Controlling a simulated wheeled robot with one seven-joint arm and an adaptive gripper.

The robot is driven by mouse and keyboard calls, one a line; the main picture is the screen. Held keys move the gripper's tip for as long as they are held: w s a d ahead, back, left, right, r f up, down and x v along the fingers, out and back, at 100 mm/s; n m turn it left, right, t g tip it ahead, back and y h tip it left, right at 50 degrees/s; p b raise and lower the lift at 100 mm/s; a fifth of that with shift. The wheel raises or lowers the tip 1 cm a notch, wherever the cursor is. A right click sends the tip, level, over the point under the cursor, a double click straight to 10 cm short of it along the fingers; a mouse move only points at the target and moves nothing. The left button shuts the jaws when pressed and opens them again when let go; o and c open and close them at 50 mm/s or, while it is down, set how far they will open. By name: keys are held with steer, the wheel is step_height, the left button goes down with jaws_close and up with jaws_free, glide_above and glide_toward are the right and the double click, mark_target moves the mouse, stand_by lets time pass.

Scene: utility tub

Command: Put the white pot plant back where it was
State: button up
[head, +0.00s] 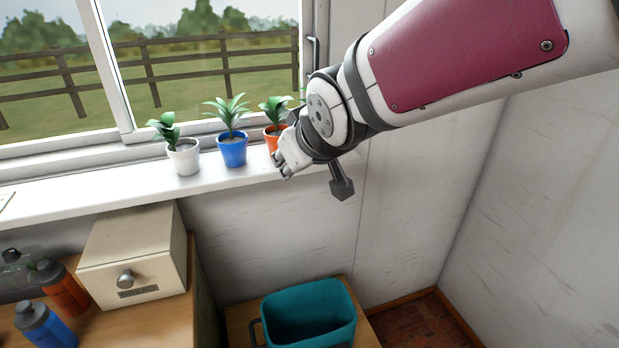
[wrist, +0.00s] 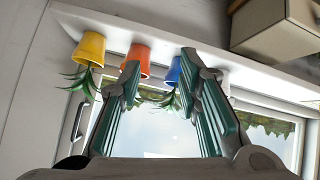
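The white pot plant (head: 184,158) stands upright on the windowsill (head: 110,190), leftmost of the pots in the head view. In the wrist view, which is upside down, only a pale part of it (wrist: 223,80) shows beside the right finger. My gripper (wrist: 160,60) is open, with two green-padded fingers apart and nothing held between them. In the head view my wrist is at the right end of the pot row, near the orange pot, apart from the white pot; the fingers are mostly hidden there.
A blue pot (head: 232,151) stands right of the white one, then an orange pot (head: 272,136). A yellow pot (wrist: 90,47) shows only in the wrist view. Below are a bread box (head: 135,255), bottles (head: 62,290) and a teal tub (head: 308,315).

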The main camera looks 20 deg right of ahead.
steer(key=s+d+m+g, duration=0.3)
steer(key=s+g, duration=0.1)
steer(key=s, duration=1.4)
steer(key=shift+s+d+r, duration=0.2)
steer(key=shift+s+r, duration=0.1)
steer(key=shift+r, duration=0.1)
